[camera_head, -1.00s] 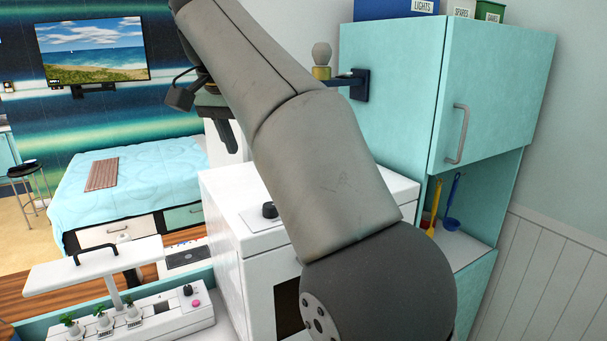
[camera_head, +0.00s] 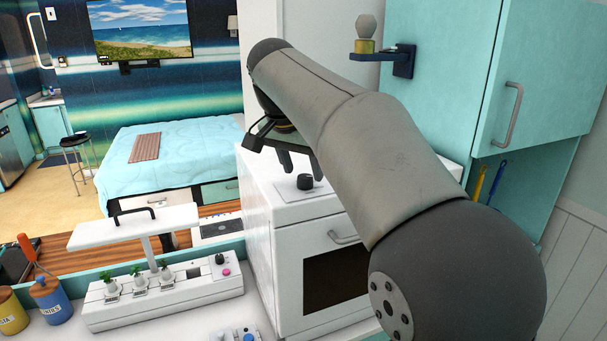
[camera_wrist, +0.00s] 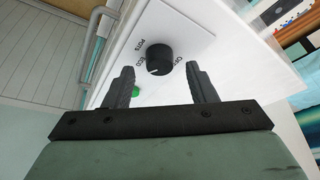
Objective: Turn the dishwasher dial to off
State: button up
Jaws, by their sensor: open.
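The dishwasher dial is a round black knob (camera_wrist: 160,58) on a white panel. Labels that look like POTS, ECO and OFF are printed around it, and a small pale mark shows on its lower-left side. In the head view the dial (camera_head: 305,182) sits on top of the white dishwasher (camera_head: 290,208). My gripper (camera_wrist: 160,68) is open and empty, with the dial showing between and just beyond its two dark fingertips. In the head view my gripper (camera_head: 302,172) hangs just above the dial; contact cannot be told.
A green button (camera_wrist: 136,91) is on the same panel. A white control strip with small plants (camera_head: 165,293) stands at the front left. A teal cabinet (camera_head: 435,90) rises at the right, and a small shelf with an egg-shaped object (camera_head: 365,28) is behind my arm.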

jog(key=shift+x, duration=1)
jog(key=c, duration=1)
jog(key=shift+o, duration=0.2)
